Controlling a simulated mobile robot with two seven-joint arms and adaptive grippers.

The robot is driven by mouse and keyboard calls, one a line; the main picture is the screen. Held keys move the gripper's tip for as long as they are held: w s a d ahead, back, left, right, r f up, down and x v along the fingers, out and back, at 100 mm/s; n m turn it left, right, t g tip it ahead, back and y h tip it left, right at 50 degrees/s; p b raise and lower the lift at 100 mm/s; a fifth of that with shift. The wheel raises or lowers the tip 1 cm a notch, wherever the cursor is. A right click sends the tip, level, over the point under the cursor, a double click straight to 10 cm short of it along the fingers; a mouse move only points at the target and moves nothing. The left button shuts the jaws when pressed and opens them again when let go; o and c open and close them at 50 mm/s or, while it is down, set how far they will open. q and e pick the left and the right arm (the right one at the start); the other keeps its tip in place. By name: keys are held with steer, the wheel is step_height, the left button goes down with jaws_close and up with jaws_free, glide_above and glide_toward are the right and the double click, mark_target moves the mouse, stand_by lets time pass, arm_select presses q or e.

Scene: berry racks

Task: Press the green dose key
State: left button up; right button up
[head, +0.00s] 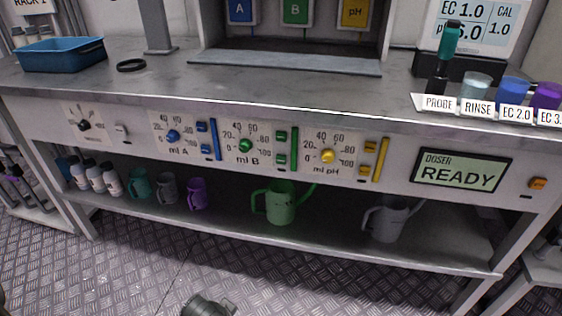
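The green controls are on the front panel of the bench, in the mL B section. A green knob (246,145) sits on a dial marked 20 to 100. I cannot read which key is marked dose. The doser display (461,172) reads READY. No gripper fingers show; only a grey part, seemingly of my own body, shows at the bottom edge, apart from the panel.
An orange button (538,183) is at far right. A green jug (281,205) and a grey jug (390,222) stand on the lower shelf. A blue tray (60,57) sits on top.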

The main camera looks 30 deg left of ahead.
arm_select(q)
jaws_close()
stand_by(1.3)
